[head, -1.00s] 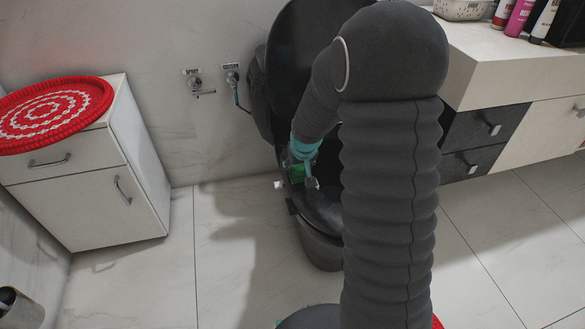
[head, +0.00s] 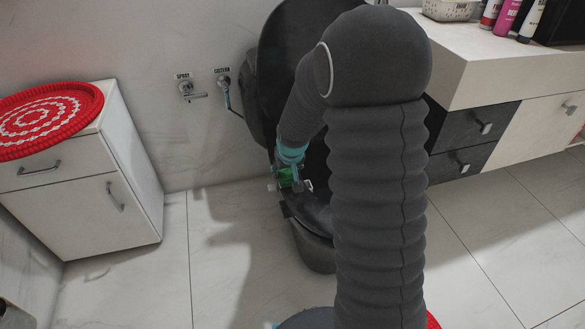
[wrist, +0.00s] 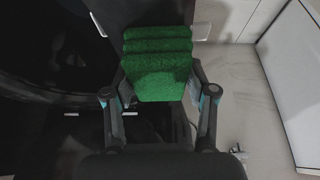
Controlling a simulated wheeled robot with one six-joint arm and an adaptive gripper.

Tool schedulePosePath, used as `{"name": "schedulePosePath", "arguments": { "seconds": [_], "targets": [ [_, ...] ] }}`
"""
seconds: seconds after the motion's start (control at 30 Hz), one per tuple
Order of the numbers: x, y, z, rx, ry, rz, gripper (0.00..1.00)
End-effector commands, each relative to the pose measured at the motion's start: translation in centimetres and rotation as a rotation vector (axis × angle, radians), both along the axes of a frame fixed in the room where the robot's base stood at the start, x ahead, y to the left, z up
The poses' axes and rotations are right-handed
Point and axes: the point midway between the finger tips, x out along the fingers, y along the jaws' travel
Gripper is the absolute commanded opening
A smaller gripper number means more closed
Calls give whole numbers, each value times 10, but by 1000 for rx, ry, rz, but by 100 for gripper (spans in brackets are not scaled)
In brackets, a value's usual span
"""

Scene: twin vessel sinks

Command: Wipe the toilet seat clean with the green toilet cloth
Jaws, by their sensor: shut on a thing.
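The green cloth (wrist: 160,70) is folded and sits between the fingers of my gripper (wrist: 160,92) in the wrist view. My gripper is shut on it. In the head view the cloth (head: 285,176) shows as a small green patch at the end of my arm, by my gripper (head: 294,184). The dark toilet seat (head: 318,212) lies just below and right of the gripper, partly hidden by my arm. The black lid (head: 290,40) stands raised behind. In the wrist view the dark seat (wrist: 50,85) fills the left. I cannot tell whether the cloth touches it.
A white cabinet (head: 85,205) with a red round mat (head: 45,122) stands at the left. A counter (head: 500,75) with bottles and drawers is at the right. Wall valves (head: 187,90) are behind. The tiled floor (head: 120,290) between is clear.

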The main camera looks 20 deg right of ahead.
Motion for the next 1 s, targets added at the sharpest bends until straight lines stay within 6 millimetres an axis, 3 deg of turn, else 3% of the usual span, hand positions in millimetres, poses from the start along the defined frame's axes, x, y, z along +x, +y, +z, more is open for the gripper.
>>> {"name": "schedulePosePath", "arguments": {
  "seconds": [0.2,0.53,1.0],
  "targets": [
    [-4,12,-7,1,15,3,24],
    [-5,13,-9,1,19,2,24],
    [-3,10,8,1,12,-3,24]
  ]
}}
